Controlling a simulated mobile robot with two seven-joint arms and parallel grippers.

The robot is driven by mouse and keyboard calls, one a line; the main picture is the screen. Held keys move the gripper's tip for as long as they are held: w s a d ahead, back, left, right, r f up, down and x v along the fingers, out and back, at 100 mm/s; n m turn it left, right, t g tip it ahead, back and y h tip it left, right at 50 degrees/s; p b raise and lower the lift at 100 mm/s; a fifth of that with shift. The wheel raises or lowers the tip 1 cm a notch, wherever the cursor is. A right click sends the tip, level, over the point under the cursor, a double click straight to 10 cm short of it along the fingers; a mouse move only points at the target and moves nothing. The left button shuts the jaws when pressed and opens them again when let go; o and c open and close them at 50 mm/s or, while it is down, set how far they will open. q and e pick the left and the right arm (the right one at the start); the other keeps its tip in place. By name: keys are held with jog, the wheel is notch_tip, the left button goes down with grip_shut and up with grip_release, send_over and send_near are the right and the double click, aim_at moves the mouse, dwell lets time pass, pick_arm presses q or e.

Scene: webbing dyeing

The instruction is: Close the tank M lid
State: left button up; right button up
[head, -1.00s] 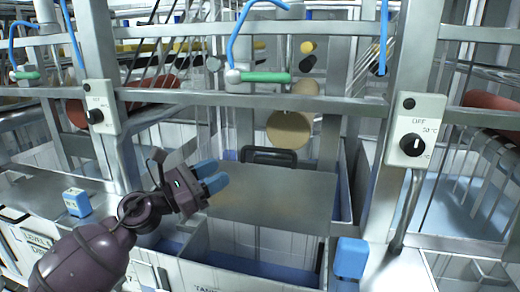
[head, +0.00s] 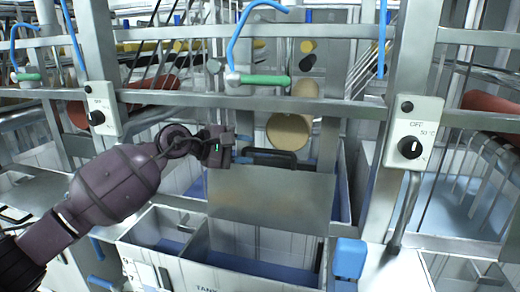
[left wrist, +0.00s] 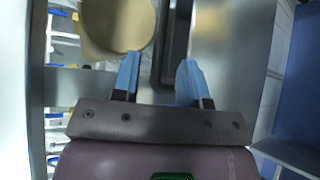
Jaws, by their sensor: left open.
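The tank lid (head: 270,202) is a flat grey metal panel, raised at the back of an open white-walled tank (head: 258,238). A black bar handle (head: 270,160) is on its upper edge. The tank's front label is cut off, so I cannot read its letter. My left gripper (head: 243,150) is at the handle's left end, its blue fingers partly hidden. In the left wrist view, the open fingers (left wrist: 158,75) point toward the dark handle (left wrist: 173,50), which lies between their lines; contact is unclear. The lid's metal face (left wrist: 232,45) shows beside it. My right gripper is out of view.
A control box with a dial (head: 412,135) is on the right post, another (head: 102,110) on the left post. Metal rails (head: 300,105) cross above the lid. A tan round roll (head: 289,130) hangs behind the handle. A blue block (head: 350,257) sits at the tank's front right.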

aim_at(262, 151)
pick_arm(q)
jog(key=shift+x, duration=2.35)
grip_shut()
